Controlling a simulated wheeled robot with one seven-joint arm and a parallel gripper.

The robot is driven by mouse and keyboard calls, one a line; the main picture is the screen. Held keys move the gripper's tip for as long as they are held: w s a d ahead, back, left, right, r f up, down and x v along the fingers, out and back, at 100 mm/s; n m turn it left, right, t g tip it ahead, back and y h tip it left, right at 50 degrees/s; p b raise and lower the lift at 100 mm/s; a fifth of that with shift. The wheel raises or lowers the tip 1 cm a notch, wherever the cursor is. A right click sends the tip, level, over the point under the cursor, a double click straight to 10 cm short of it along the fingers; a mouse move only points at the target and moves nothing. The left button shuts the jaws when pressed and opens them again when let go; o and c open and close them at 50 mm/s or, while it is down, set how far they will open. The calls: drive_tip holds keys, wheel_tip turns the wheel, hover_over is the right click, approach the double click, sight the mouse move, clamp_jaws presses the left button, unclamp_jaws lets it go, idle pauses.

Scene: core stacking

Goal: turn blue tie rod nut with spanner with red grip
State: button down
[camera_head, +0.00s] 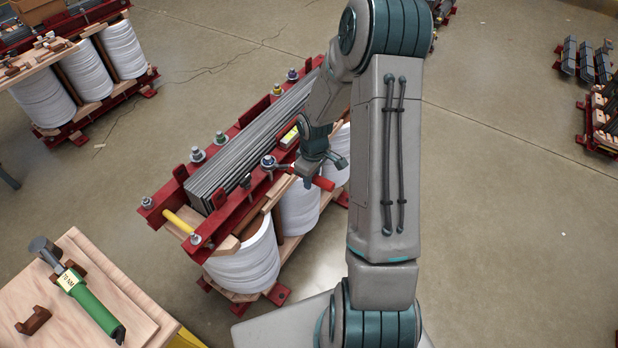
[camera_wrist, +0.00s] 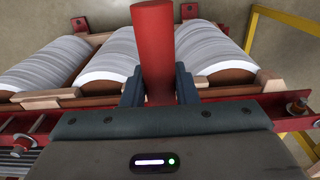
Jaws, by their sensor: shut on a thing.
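The spanner's red grip (camera_head: 324,184) sticks out of my gripper (camera_head: 312,176) on the right side of the transformer core. In the wrist view the red grip (camera_wrist: 158,40) stands between both fingers of my gripper (camera_wrist: 159,88), which is shut on it. The spanner's metal head (camera_head: 268,161) reaches left to a tie rod end on the near red clamp beam. It looks set at a nut there, but I cannot tell whether it is seated or the nut's colour. Another nut with a blue look (camera_head: 292,74) sits at the core's far end.
The core's laminations (camera_head: 240,140) lie between red beams above white coils (camera_head: 245,262). A yellow rod (camera_head: 180,223) sits at the near end. A green-handled tool (camera_head: 95,305) lies on the wooden bench (camera_head: 130,295). Open floor (camera_head: 500,200) lies to the right.

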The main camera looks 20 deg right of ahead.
drive_tip(key=shift+w+d, duration=0.1)
idle(0.3)
drive_tip(key=shift+w+d+n+p, duration=0.75)
drive_tip(key=shift+w+d+n, duration=0.15)
drive_tip(key=shift+d+n, duration=0.2)
drive_tip(key=shift+w+d+n+p, duration=0.65)
drive_tip(key=shift+w+d+n, duration=0.15)
drive_tip(key=shift+w+n, duration=0.25)
drive_tip(key=shift+w+d+n+p, duration=0.35)
drive_tip(key=shift+w+n, duration=0.15)
drive_tip(key=shift+w, duration=0.1)
drive_tip(key=shift+w+d+n+p, duration=0.2)
drive_tip(key=shift+w+d+n, duration=0.1)
drive_tip(key=shift+w+n, duration=0.25)
drive_tip(key=shift+w, duration=0.1)
